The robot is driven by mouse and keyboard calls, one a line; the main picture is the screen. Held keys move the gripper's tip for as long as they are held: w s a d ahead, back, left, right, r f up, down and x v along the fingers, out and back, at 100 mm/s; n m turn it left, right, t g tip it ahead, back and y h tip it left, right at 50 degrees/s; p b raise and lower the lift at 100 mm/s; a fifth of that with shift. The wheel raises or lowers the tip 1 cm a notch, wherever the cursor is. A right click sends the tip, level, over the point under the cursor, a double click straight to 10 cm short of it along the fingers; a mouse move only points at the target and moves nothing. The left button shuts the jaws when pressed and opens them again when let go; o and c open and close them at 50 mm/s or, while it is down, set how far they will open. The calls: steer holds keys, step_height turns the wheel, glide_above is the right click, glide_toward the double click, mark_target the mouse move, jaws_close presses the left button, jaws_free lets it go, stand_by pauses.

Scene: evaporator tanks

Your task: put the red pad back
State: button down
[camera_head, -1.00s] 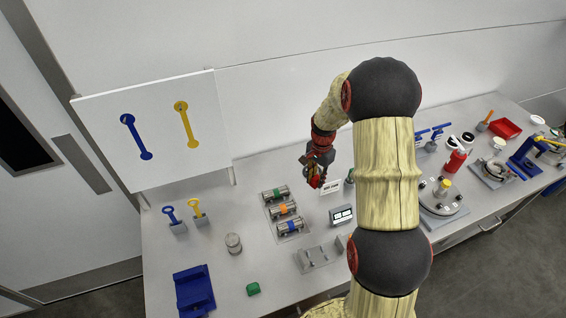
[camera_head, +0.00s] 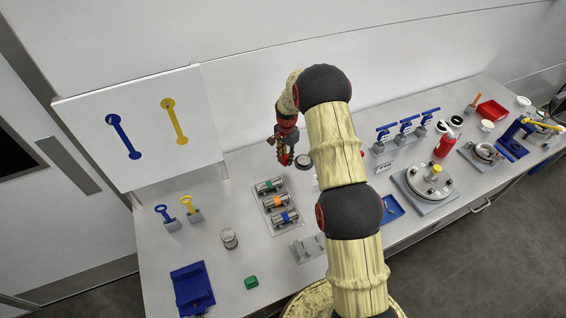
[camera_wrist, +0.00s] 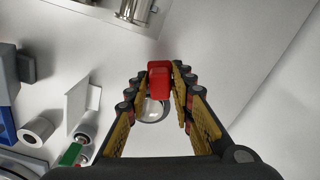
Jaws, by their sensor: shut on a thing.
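The red pad (camera_wrist: 160,80) is a small red block held between the fingertips of my gripper (camera_wrist: 159,75) in the wrist view. In the head view my gripper (camera_head: 284,158) hangs over the back of the bench, just behind and right of the cylinder rack, with a bit of red at its tips. A round pale disc with a dark rim (camera_wrist: 153,110) shows below the pad in the wrist view. In the head view a dark-rimmed disc (camera_head: 304,161) lies just right of my gripper. I cannot tell the gap between pad and bench.
Three metal cylinders with green (camera_head: 268,186), orange (camera_head: 276,201) and blue bands (camera_head: 285,218) lie on a plate. A white board (camera_head: 140,125) stands at the left back. A green block (camera_head: 251,282) and blue tray (camera_head: 178,285) lie in front. A red tray (camera_head: 492,110) is far right.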

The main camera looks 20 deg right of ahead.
mark_target(283, 168)
steer(key=shift+w+a+f, duration=0.25)
steer(key=shift+w+f, duration=0.75)
steer(key=shift+f, duration=0.25)
steer(key=shift+f+p, duration=0.45)
steer(key=shift+f, duration=1.05)
steer(key=shift+f, duration=0.15)
steer(key=c, duration=1.5)
jaws_free()
steer(key=shift+c, duration=0.2)
